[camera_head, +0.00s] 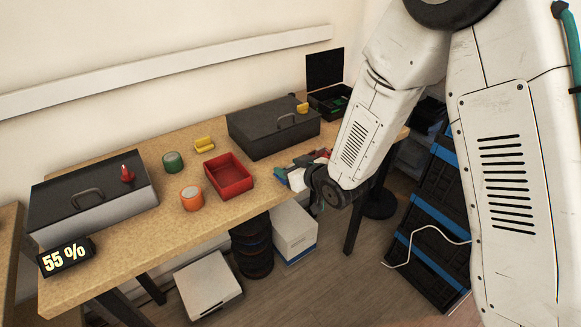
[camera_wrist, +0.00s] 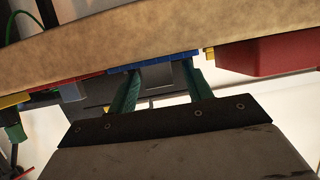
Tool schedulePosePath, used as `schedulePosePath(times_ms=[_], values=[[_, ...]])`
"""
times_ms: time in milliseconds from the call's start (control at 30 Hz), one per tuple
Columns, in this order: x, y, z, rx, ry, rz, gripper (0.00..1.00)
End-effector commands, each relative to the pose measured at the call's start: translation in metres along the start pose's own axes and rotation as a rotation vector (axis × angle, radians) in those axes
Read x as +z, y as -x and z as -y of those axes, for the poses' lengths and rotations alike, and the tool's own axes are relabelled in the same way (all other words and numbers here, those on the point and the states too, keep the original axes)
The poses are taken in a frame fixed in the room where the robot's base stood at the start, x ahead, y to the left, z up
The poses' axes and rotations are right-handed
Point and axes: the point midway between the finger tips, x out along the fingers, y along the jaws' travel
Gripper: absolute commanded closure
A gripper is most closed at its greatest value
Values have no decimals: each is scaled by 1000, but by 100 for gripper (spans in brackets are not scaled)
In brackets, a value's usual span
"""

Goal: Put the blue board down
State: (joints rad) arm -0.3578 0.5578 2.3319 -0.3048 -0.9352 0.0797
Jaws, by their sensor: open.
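The blue board (camera_wrist: 155,60) shows in the wrist view as a thin blue strip along the table edge, just beyond my fingertips. My gripper (camera_wrist: 162,78) has its two green fingers spread apart, with a gap between them. The fingertips reach close to the blue strip; whether they touch it I cannot tell. In the head view my gripper (camera_head: 296,176) is at the table's front edge, right of the red tray, largely hidden by my own wrist. The blue board cannot be made out clearly there.
On the table (camera_head: 150,236) stand a red tray (camera_head: 236,186), an orange roll (camera_head: 192,204), a green roll (camera_head: 173,161), a yellow piece (camera_head: 204,144), a dark toolbox (camera_head: 270,140) and a grey-lidded box (camera_head: 85,213). An open black case (camera_head: 325,75) stands behind. Red and yellow parts (camera_wrist: 55,90) lie left in the wrist view.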

Motion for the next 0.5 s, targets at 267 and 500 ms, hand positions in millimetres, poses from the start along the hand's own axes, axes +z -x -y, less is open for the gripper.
schedulePosePath(times_ms=[267,500], values=[[-2,44,2,0,-1,-2,50],[-2,72,4,-1,-1,-1,50]])
